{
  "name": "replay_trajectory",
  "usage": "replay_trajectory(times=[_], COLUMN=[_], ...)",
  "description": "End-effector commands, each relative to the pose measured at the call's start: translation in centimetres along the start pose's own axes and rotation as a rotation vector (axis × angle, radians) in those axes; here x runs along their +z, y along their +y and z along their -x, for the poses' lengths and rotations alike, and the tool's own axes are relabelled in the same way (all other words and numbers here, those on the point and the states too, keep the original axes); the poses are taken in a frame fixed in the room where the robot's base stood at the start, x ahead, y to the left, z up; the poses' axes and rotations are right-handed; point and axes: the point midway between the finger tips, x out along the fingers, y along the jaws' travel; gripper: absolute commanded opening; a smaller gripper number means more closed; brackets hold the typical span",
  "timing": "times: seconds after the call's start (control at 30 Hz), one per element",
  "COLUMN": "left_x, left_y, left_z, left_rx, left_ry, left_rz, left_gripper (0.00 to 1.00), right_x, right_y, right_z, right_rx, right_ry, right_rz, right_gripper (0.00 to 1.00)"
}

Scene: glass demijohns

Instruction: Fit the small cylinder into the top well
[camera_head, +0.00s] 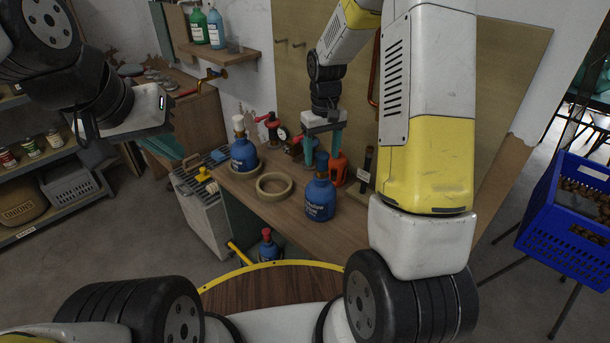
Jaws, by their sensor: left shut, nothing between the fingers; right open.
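A second blue cylinder (243,156) with a white cap stands in another ring at the bench's back left. A smaller-looking blue cylinder (268,250) with a red cap is below the bench's front edge. My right gripper (322,150) is open, its teal fingers pointing down around the top of the right-hand cylinder; contact cannot be told. My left gripper (163,146) is shut and empty, far left of the bench.
Red fittings with a gauge (282,134) and an orange-red item (341,169) stand at the bench's back. A grey cabinet (203,215) adjoins its left. A blue crate (567,218) stands far right. A yellow bar (241,253) crosses below the bench.

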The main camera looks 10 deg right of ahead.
Motion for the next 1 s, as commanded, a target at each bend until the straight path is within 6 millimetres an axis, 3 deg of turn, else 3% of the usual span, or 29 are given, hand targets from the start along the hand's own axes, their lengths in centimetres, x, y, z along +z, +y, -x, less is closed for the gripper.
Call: replay_trajectory(times=[0.23,0.7,1.0], left_x=[0.0,0.0,0.0], left_y=[0.0,0.0,0.0], left_z=[0.0,0.0,0.0], left_rx=[0.0,0.0,0.0], left_ry=[0.0,0.0,0.0], left_rz=[0.0,0.0,0.0], left_gripper=[0.0,0.0,0.0], right_x=[-0.1,-0.3,-0.4], right_y=[0.1,0.7,0.7], right_z=[-1.7,-7.7,-8.3], right_rx=[0.0,0.0,0.0], right_ry=[-0.009,-0.01,-0.006], right_rz=[0.003,0.004,0.004], right_gripper=[0.64,0.64,0.64])
